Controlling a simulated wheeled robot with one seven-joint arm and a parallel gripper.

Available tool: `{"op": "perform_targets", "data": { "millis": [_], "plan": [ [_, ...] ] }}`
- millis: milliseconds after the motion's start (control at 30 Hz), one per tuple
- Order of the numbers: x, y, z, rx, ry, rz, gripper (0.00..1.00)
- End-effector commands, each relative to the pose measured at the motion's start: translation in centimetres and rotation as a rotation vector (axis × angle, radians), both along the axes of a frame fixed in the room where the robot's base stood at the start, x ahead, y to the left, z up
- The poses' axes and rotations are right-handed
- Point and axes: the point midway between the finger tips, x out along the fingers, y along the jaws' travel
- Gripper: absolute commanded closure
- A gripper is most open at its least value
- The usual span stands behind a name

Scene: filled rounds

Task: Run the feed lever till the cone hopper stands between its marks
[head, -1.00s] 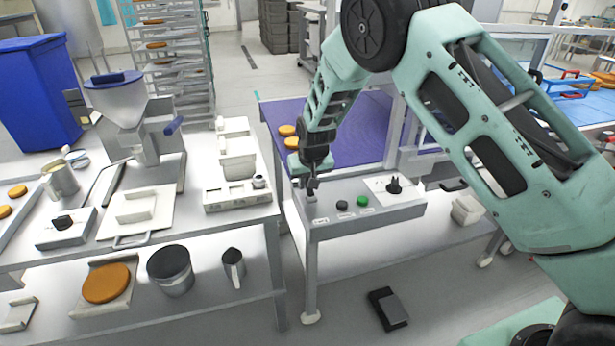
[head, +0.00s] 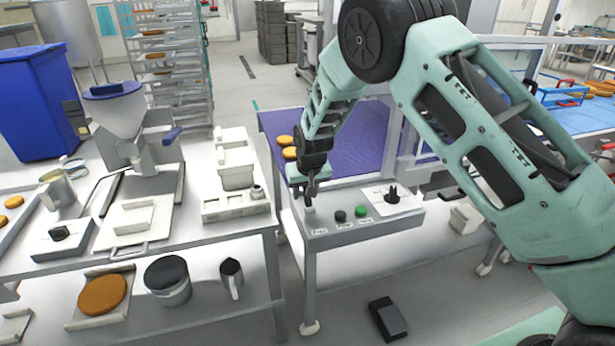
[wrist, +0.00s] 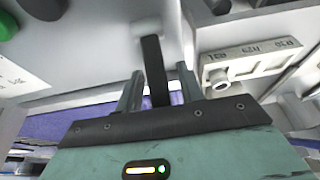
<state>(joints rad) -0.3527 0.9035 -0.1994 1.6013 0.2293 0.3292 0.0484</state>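The cone hopper (head: 116,112), pale grey with a blue rim, stands on the left table in the head view. I cannot make out any marks at the hopper. My gripper (head: 312,194) is pointed down at the left end of the grey control panel (head: 345,237). In the wrist view its two fingers (wrist: 160,72) are apart, one on each side of a black bar (wrist: 153,65), with gaps visible beside it. The bar looks like a lever on the panel; I cannot read its label.
The panel also carries a black button (head: 340,215), a green button (head: 361,211) and a black dial (head: 392,196). A purple belt (head: 350,140) with orange rounds lies behind. A white block fixture (head: 236,203) stands to the left. A black pedal (head: 388,318) lies on the floor.

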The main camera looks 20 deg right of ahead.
Motion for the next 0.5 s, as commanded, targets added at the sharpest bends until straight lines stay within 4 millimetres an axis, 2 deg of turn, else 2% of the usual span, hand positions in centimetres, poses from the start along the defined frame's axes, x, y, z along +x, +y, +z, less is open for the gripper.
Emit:
{"op": "perform_targets", "data": {
  "millis": [167, 500],
  "plan": [
    [-0.8, 0.0, 2.6, 0.001, -0.005, 0.000, 0.62],
    [-3.5, 0.1, 10.1, 0.002, -0.005, 0.001, 0.62]
  ]
}}
